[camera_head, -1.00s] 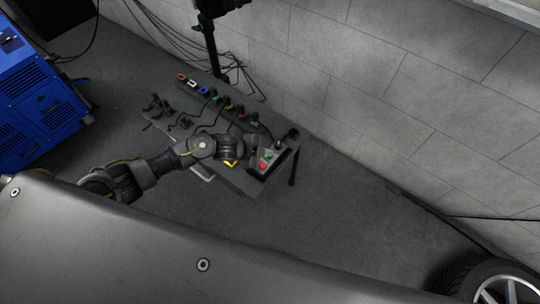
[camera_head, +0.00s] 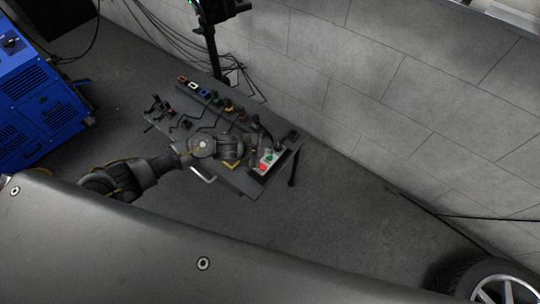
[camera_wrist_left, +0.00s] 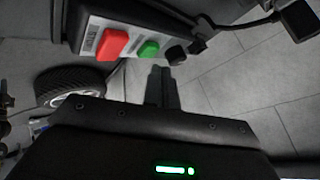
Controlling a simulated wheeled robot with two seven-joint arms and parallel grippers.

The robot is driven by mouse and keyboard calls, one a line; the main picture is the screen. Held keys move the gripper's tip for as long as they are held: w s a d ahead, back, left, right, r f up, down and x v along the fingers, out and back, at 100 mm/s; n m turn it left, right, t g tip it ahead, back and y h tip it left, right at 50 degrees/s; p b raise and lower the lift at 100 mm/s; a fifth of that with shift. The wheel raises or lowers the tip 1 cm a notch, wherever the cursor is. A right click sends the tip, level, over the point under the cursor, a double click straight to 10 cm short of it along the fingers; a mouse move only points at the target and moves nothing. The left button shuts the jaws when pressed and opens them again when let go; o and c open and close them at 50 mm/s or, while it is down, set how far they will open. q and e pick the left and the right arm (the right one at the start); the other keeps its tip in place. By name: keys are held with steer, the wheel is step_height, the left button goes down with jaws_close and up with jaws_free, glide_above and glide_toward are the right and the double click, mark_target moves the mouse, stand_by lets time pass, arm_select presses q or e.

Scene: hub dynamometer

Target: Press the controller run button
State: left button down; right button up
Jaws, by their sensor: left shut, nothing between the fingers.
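The controller box (camera_head: 258,173) sits at the right end of the grey cart, with a red button (camera_head: 263,167) and a green button (camera_head: 269,157) on its light panel. In the left wrist view the red button (camera_wrist_left: 112,43), the green button (camera_wrist_left: 149,49) and a black knob (camera_wrist_left: 176,55) stand in a row. My left gripper (camera_wrist_left: 161,72) is shut and empty, its fingertips below the green button and the knob in that view. They look apart from the buttons. In the head view my left wrist hangs over the cart and the fingertips are hard to make out. My right gripper is not in view.
Several coloured connectors and cables lie on the cart (camera_head: 215,180). A blue cabinet (camera_head: 35,100) stands at the left and a black stand (camera_head: 212,50) behind the cart. A grey wall (camera_head: 390,90) runs behind; a wheel (camera_head: 495,285) is at the lower right.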

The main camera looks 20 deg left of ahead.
mark_target(267, 158)
arm_select(q)
step_height(267, 158, up, 5)
steer(key=p, duration=0.5)
stand_by(1.0)
